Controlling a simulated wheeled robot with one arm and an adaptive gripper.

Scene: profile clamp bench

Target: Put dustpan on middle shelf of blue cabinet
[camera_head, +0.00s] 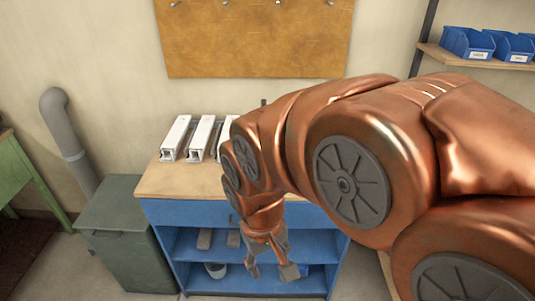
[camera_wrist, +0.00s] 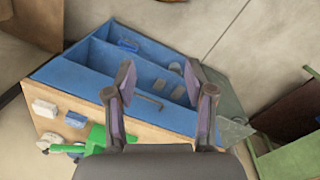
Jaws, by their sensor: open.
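The blue cabinet (camera_head: 180,212) has a wooden top and open shelves; it also shows in the wrist view (camera_wrist: 75,73), turned over. Its middle shelf (camera_head: 185,247) carries grey blocks (camera_head: 204,239), seen too in the wrist view (camera_wrist: 160,85). A small blue thing (camera_wrist: 128,44) lies in the lowest compartment; it may be the dustpan, but its shape is unclear. In the head view it is partly hidden behind my gripper (camera_head: 270,276). My gripper is open and empty, pointing down in front of the cabinet. The wrist view shows its fingers (camera_wrist: 158,66) spread apart.
A small bucket (camera_head: 215,270) stands on the lowest shelf. White profiles (camera_head: 176,138) lie on the cabinet top. A green clamp (camera_wrist: 95,140) shows there in the wrist view. A dark green bin (camera_head: 125,238) stands close on the left.

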